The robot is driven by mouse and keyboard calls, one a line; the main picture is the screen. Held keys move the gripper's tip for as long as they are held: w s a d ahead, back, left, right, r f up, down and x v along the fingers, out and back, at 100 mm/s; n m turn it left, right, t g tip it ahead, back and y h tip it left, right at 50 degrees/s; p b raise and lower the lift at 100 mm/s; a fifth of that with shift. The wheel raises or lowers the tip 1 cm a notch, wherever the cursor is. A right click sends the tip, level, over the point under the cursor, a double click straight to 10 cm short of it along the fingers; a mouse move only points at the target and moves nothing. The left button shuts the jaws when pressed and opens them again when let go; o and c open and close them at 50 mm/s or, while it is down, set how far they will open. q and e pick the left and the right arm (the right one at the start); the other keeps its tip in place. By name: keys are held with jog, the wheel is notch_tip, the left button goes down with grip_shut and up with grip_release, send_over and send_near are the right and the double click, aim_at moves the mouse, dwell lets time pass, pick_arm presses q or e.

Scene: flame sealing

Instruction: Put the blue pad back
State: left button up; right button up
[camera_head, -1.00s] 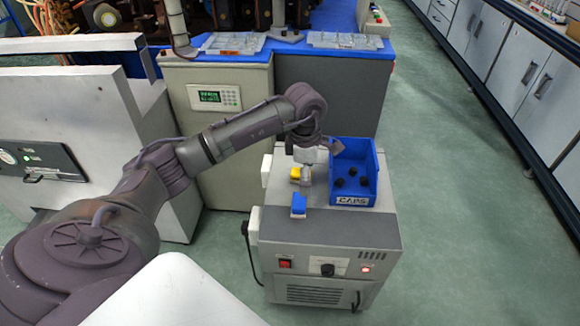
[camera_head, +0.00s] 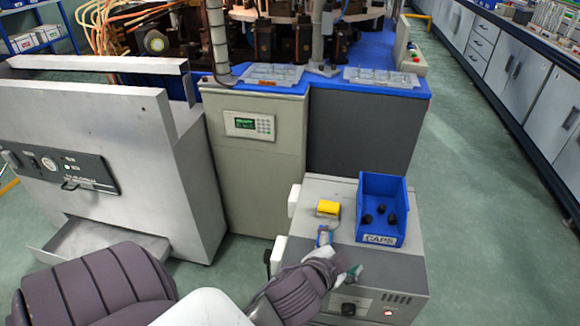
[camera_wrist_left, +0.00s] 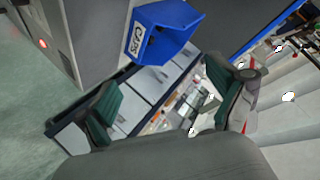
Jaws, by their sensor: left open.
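The blue pad (camera_head: 324,238) stands on top of the small grey machine, in front of the yellow pad (camera_head: 328,208). My left gripper (camera_head: 348,273) is above the front of that machine, nearer to me than the blue pad. Its fingers, with dark green inner faces, stand wide apart and empty in the left wrist view (camera_wrist_left: 165,105). The blue pad is not seen in the wrist view. My right gripper is not in view.
A blue CAPS bin (camera_head: 402,222) with several black caps sits at the right of the small machine (camera_head: 410,270). A beige cabinet (camera_head: 250,170) stands behind. A grey machine (camera_head: 120,150) is on the left. Open green floor (camera_head: 480,200) lies to the right.

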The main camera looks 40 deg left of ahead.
pick_arm(q)
jog(key=s+d+f+n+g+h, duration=0.1)
jog(key=s+f+g, duration=0.3)
jog(key=s, duration=0.5)
jog(key=s+f+n+g, duration=0.3)
jog(key=s+f+g, duration=0.2)
jog(key=s, duration=0.5)
jog(key=shift+d+f+h, duration=0.4)
jog(key=shift+w, duration=0.15)
